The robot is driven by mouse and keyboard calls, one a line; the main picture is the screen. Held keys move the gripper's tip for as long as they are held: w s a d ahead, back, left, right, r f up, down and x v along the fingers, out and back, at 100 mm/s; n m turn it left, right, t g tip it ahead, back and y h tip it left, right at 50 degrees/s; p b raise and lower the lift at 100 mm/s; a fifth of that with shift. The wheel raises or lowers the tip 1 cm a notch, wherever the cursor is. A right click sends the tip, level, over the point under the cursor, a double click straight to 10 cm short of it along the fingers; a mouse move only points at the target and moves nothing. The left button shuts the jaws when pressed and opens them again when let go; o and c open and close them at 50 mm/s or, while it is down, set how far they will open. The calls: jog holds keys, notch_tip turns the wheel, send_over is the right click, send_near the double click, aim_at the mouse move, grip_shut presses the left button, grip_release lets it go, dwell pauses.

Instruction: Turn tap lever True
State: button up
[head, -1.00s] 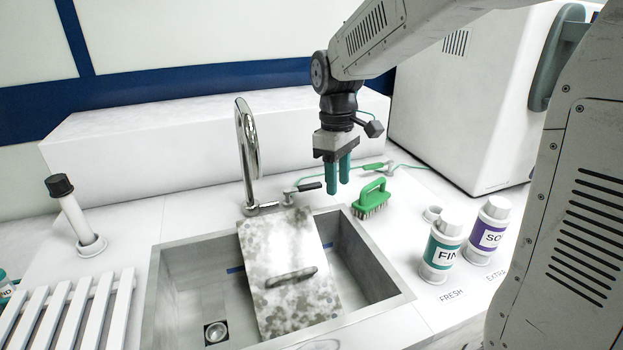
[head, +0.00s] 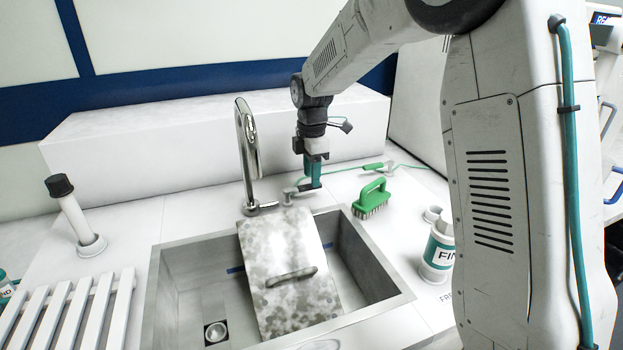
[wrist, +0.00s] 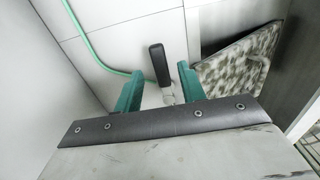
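The chrome tap (head: 245,150) stands behind the sink with its tall curved spout. Its side lever has a black grip (wrist: 159,64), seen in the wrist view with a metal stem below it. In the head view the lever is mostly covered by my gripper (head: 312,184), which points down at it. In the wrist view the two teal fingers of my gripper (wrist: 160,74) are apart, one on each side of the lever. A gap shows between the lever and each finger; I cannot tell whether either touches it lower down.
A mottled panel (head: 285,245) with a handle leans in the sink (head: 180,275). A green brush (head: 371,198) stands close right of the lever. A teal-labelled bottle (head: 438,252) is further right. A green cord (wrist: 85,40) runs behind the lever. A white block (head: 160,150) lies behind the tap.

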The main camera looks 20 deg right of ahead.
jog(key=shift+f, duration=1.05)
grip_shut()
